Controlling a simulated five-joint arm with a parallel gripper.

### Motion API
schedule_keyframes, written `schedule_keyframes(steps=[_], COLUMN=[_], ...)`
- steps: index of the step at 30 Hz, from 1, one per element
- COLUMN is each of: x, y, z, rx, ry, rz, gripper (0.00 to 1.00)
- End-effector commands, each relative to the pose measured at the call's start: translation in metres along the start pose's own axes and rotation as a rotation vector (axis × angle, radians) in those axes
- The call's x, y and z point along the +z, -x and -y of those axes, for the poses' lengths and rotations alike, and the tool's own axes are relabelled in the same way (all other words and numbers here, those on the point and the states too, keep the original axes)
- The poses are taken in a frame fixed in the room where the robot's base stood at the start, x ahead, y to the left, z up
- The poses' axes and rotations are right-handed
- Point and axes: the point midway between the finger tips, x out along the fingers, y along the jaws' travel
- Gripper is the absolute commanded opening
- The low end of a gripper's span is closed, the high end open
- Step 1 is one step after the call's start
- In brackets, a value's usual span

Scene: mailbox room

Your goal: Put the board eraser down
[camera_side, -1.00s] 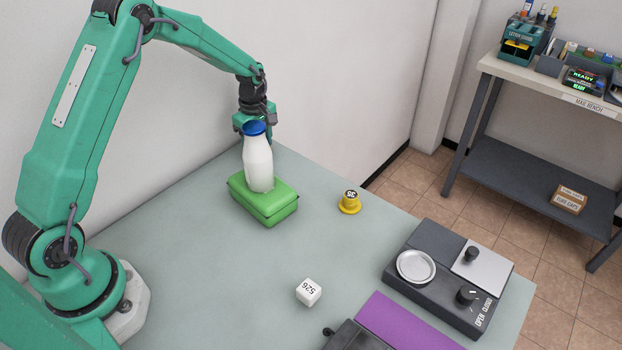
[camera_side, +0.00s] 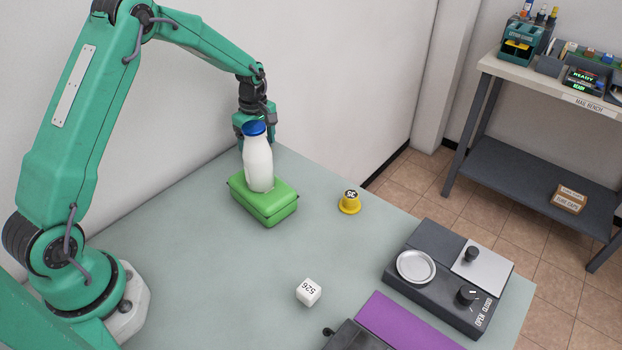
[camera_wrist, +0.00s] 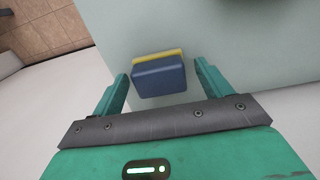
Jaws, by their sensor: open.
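The board eraser (camera_wrist: 158,77), blue with a yellow edge, lies on the grey-green table in the wrist view. My gripper (camera_wrist: 160,80) is open, with one finger on each side of the eraser and a visible gap to both fingers. In the side view my gripper (camera_side: 252,138) is low over the far corner of the table, behind the white bottle. The eraser is hidden there behind the bottle and the green box.
The white bottle (camera_side: 258,165) with a blue cap stands on the green box (camera_side: 263,203), close in front of my gripper. The table's middle is clear.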

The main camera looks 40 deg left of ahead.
Motion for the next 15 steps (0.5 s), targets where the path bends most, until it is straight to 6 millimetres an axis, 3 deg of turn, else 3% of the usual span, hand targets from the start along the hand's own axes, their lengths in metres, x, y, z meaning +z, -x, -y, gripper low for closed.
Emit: schedule_keyframes(steps=[8,15], x=[0.000,0.000], y=[0.029,0.069], z=[-0.001,-0.001], rx=[0.005,0.005], ry=[0.000,0.000], rz=[-0.001,-0.001], gripper=[0.77,0.77])
